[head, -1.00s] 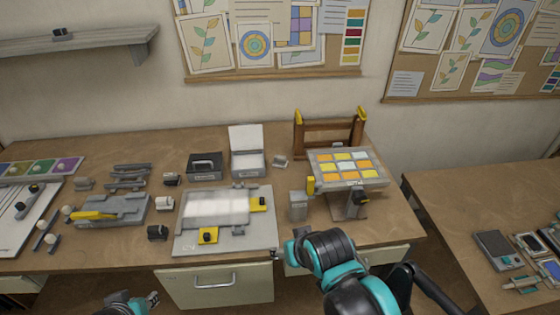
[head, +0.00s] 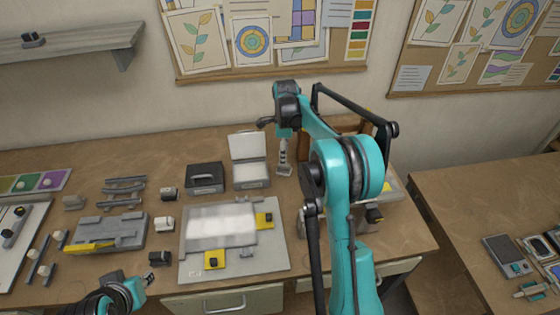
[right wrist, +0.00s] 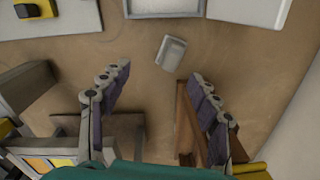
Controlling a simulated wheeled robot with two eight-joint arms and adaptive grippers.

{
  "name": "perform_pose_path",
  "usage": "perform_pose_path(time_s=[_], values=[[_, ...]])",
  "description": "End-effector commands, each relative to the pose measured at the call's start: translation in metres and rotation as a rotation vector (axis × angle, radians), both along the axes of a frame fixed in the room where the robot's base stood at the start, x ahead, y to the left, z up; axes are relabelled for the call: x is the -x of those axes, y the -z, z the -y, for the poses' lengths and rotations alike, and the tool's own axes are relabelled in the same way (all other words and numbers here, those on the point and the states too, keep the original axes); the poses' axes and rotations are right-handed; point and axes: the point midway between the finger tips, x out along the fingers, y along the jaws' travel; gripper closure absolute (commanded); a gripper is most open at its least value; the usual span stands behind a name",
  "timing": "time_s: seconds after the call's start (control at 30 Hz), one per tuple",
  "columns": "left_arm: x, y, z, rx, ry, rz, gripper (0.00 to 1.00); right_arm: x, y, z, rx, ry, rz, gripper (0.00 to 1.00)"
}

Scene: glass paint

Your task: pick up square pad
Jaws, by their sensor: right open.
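A small grey-white block, which looks like the square pad (right wrist: 171,53), lies on the table in the right wrist view, near the open white box. It sits beyond the fingertips, between their lines and apart from them. My right gripper (right wrist: 158,80) is open and empty, pointing down at the table. In the head view the right gripper (head: 284,168) hangs just right of the white box and hides the pad. My left gripper (head: 150,281) is low at the front left, away from the pad; its jaws are too small to read.
The open white box (head: 251,183) and a black case (head: 205,177) stand left of the right gripper. A wooden frame (right wrist: 190,120) is close to the right finger in the wrist view. A grey board with yellow clamps (head: 190,268) lies in front.

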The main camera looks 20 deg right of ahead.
Motion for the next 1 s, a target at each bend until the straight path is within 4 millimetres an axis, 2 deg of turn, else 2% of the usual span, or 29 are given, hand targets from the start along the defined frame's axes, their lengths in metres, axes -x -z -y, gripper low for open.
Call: perform_pose_path(time_s=[0.2, 0.57, 0.8, 1.0], values=[[0.0, -0.003, 0.0, 0.0, 0.0, 0.0, 0.71, -0.013, 0.023, 0.013, -0.011, 0.142, -0.037, 0.38], [0.0, 0.007, 0.0, 0.0, 0.0, 0.0, 0.71, -0.014, 0.059, 0.013, -0.011, 0.148, -0.038, 0.38], [0.0, 0.019, 0.0, 0.0, 0.0, 0.0, 0.71, -0.017, 0.095, 0.012, -0.011, 0.147, -0.038, 0.38], [0.0, 0.019, 0.0, 0.0, 0.0, 0.0, 0.71, -0.017, 0.1, 0.012, -0.011, 0.147, -0.038, 0.38]])
